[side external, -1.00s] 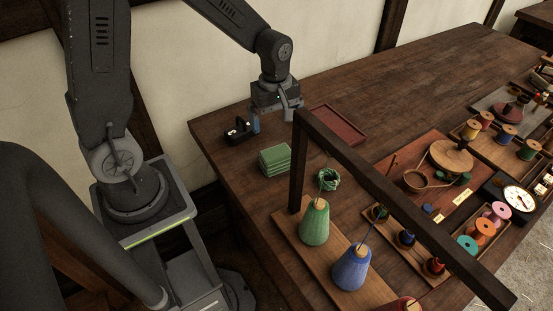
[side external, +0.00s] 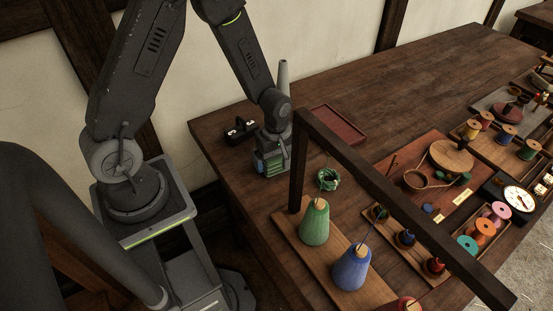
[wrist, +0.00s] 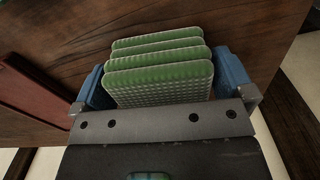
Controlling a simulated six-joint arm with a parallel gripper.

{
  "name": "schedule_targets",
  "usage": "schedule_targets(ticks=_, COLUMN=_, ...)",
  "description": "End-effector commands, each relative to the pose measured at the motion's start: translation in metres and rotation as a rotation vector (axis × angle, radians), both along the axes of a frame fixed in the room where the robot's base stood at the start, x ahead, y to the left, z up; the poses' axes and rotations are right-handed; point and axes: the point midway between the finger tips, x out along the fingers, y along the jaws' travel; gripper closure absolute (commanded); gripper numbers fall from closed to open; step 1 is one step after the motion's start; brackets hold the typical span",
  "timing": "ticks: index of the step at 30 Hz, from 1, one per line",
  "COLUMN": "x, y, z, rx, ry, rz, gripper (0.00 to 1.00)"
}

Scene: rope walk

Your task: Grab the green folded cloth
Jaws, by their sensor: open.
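The green folded cloth (wrist: 160,75) lies on the wooden table, a stack of several folded layers. In the side view the cloth (side external: 274,168) is mostly hidden behind my gripper. My gripper (side external: 272,167) is down at the cloth, pointing at the table. In the wrist view the blue fingertips of my gripper (wrist: 164,84) are apart, one on each side of the cloth. A small gap seems to show at the left finger; the right finger is very close to the cloth, and I cannot tell if it touches.
A dark wooden frame (side external: 390,200) with green (side external: 314,222) and blue (side external: 351,268) thread cones stands close to the right. A reddish tray (side external: 338,122) lies behind, and a small black object (side external: 240,130) is left of my gripper. The table's far middle is clear.

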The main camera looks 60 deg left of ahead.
Motion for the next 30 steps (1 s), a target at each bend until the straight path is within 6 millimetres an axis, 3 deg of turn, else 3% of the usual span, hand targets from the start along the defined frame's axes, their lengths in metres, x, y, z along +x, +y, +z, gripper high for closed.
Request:
schedule_targets(ticks=9, x=0.0002, y=0.0003, z=-0.0059, rx=0.0, ry=-0.001, rz=0.0, gripper=0.0)
schedule_targets(ticks=20, x=0.0002, y=0.0003, z=-0.0057, rx=0.0, ry=-0.001, rz=0.0, gripper=0.34)
schedule_targets(ticks=30, x=0.0006, y=0.0003, z=-0.0021, rx=0.001, ry=-0.003, rz=0.0, gripper=0.35)
